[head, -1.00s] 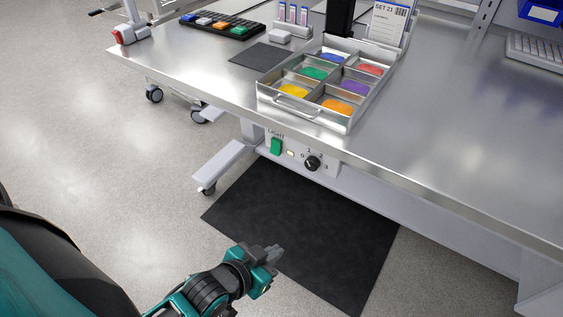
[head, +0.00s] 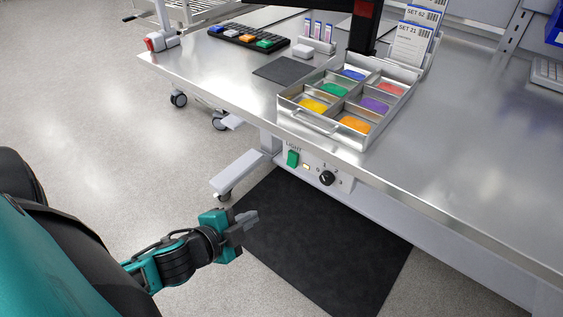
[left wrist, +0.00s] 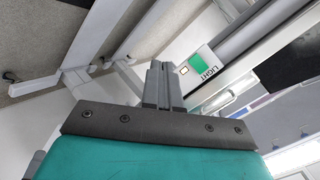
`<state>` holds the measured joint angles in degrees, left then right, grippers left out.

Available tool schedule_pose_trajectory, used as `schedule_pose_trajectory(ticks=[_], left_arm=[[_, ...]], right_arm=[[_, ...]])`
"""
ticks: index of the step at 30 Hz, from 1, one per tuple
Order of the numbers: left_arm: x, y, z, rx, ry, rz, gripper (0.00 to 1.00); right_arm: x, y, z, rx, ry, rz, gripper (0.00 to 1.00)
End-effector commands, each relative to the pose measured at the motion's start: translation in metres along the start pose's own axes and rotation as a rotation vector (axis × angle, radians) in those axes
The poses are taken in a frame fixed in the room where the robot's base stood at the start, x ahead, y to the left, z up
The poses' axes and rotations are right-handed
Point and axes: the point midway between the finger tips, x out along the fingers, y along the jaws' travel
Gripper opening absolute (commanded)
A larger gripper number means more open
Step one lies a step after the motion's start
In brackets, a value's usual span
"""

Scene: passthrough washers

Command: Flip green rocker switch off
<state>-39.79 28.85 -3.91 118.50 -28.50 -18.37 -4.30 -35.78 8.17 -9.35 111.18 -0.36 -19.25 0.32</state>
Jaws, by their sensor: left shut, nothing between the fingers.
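The green rocker switch (head: 293,158) sits on a light panel under the table's front edge, below the word LIGHT. A small lit indicator (head: 306,167) and a black rotary knob (head: 327,178) are to its right. The switch also shows in the left wrist view (left wrist: 199,65), just right of the fingertips. Its rocker tilt is too small to tell. My left gripper (head: 251,218) is shut and empty, below and left of the switch and apart from it. Its closed fingers show in the left wrist view (left wrist: 163,82). My right gripper is not in view.
The steel table (head: 430,160) holds a divided tray (head: 320,122) of coloured pieces at its front edge, above the panel. A black mat (head: 330,250) lies on the floor. A table foot (head: 238,175) stands left of the panel. The space before the switch looks clear.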

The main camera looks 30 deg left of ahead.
Motion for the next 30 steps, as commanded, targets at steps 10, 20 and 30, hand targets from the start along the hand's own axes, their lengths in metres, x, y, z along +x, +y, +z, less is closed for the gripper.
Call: schedule_pose_trajectory(ticks=[10, 20, 30], left_arm=[[-0.014, -0.075, -0.016, 0.573, 0.084, -0.129, 0.00], [-0.013, -0.076, -0.016, 0.577, 0.084, -0.131, 0.00], [0.014, -0.080, -0.019, 0.578, 0.085, -0.134, 0.00]], right_arm=[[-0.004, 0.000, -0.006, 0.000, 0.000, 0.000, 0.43], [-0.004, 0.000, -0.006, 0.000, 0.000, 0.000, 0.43], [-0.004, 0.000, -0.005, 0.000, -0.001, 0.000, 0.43]])
